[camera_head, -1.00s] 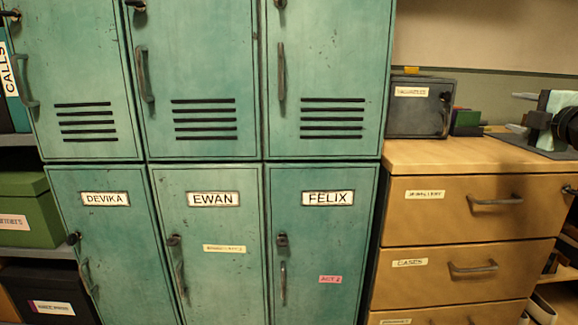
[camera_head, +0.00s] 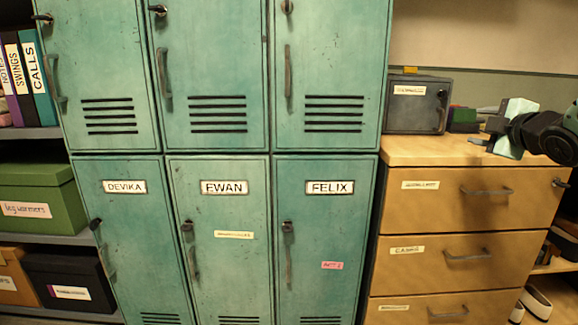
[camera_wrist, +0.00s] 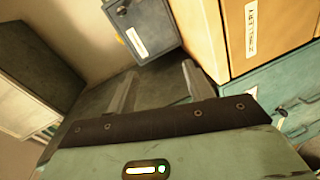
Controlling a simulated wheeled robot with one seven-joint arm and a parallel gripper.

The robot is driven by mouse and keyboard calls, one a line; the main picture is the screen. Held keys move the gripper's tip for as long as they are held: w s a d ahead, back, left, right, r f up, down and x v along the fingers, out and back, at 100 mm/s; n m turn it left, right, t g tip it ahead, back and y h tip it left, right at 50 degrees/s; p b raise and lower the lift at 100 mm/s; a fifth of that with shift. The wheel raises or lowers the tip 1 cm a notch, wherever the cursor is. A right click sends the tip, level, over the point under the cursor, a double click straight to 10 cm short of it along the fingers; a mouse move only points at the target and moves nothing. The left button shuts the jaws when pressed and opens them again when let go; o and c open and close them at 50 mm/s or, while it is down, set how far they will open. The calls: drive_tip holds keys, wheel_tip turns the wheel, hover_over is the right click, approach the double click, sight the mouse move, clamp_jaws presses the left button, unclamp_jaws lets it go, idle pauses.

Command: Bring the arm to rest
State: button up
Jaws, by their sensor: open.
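My gripper (camera_head: 484,124) is at the right of the head view, in front of the wooden drawer unit's top. Its pale green body and black wrist joint show there, with the fingers pointing left. In the wrist view my gripper (camera_wrist: 158,76) has its two grey fingers well apart, with nothing between them. It is open and empty. The wrist view is steeply tilted.
The wooden drawer unit (camera_head: 462,235) stands right of the teal lockers (camera_head: 226,235). A dark grey metal box (camera_head: 414,117) and small green and red items (camera_head: 463,118) sit on its top. Shelves at left hold a green box (camera_head: 38,200) and binders. All doors and drawers look shut.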

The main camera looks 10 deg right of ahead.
drive_tip(key=a+f+m+g+y, duration=0.25)
drive_tip(key=a+f, duration=0.35)
drive_tip(key=a, duration=0.7)
drive_tip(key=a+f+m+g+y, duration=0.15)
drive_tip(key=a+f+g, duration=0.35)
drive_tip(key=a, duration=0.8)
drive_tip(key=s+a+f+g, duration=0.3)
drive_tip(key=s+a, duration=0.3)
drive_tip(key=s, duration=0.3)
drive_tip(key=s+a+f+m+g, duration=0.1)
drive_tip(key=s+a+f+g, duration=0.15)
drive_tip(key=s+a, duration=0.4)
drive_tip(key=s+a+f+g, duration=0.2)
drive_tip(key=s+a+f, duration=0.2)
drive_tip(key=s, duration=0.6)
wheel_tip(320, 180, up, 24)
drive_tip(key=s+p, duration=0.1)
drive_tip(key=p, duration=2.3)
drive_tip(key=shift+s+a+g, duration=0.2)
drive_tip(key=shift+s+g, duration=0.2)
drive_tip(key=shift+f, duration=0.1)
